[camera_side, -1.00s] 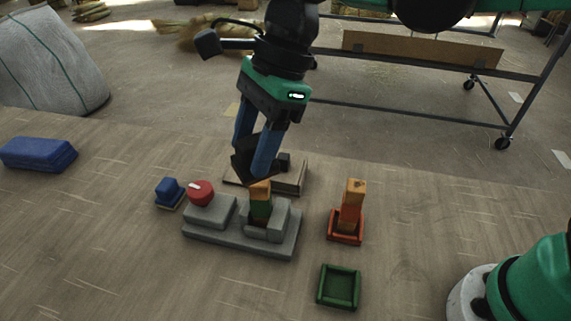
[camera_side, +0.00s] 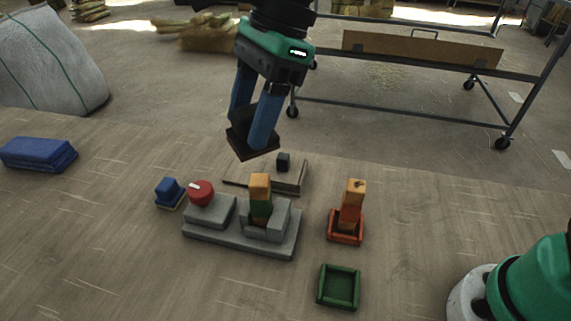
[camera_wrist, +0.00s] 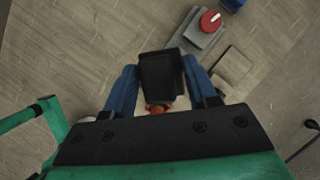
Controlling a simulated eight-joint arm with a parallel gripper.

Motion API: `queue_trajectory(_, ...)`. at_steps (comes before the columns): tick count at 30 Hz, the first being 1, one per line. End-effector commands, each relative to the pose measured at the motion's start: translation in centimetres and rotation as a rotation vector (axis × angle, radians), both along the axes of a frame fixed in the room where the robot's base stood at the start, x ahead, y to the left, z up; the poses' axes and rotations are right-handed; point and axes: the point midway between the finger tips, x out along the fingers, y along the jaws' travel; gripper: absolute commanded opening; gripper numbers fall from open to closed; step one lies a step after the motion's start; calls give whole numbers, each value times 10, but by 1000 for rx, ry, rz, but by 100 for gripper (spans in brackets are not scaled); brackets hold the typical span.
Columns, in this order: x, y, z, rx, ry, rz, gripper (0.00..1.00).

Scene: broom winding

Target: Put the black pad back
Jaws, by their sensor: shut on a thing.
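My gripper (camera_side: 249,130) is shut on the black pad (camera_side: 252,147) and holds it in the air, tilted in the picture, above and behind the grey fixture (camera_side: 270,248). In the wrist view the black pad (camera_wrist: 160,78) sits between my blue fingers. A block stack (camera_side: 260,197), green below and light orange on top, stands upright in the fixture's right holder. The pad is clear of it. The tray also shows in the wrist view (camera_wrist: 232,67).
A red knob (camera_side: 201,192) sits on the fixture's left. A small blue block (camera_side: 168,190) stands left of it. An orange stack (camera_side: 352,203) stands in a red tray (camera_side: 345,240). A green tray (camera_side: 339,288) is empty. A blue pad (camera_side: 38,153) lies far left.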

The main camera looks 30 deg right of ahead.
Motion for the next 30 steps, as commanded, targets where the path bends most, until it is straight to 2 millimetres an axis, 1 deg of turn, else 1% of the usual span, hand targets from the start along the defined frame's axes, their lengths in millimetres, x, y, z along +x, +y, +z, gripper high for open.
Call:
queue_trajectory(2, 3, -6, 0, 0, 2, -24, 2)
queue_trajectory(5, 13, -29, 0, 2, 10, -111, 2)
queue_trajectory(8, 26, -67, -1, 7, 25, -256, 2)
queue_trajectory(9, 31, -85, -1, 9, 30, -321, 2)
queue_trajectory(11, 35, -110, -2, 13, 40, -418, 2)
queue_trajectory(12, 37, -126, -2, 16, 46, -479, 2)
queue_trajectory(15, 38, -161, -3, 24, 59, -612, 2)
queue_trajectory(18, 36, -186, -3, 31, 68, -709, 2)
queue_trajectory(21, 35, -199, -5, 34, 73, -760, 2)
queue_trajectory(23, 35, -203, -11, 36, 75, -774, 2)
queue_trajectory(26, 34, -204, -27, 36, 76, -778, 2)
queue_trajectory(30, 34, -203, -60, 36, 75, -776, 2)
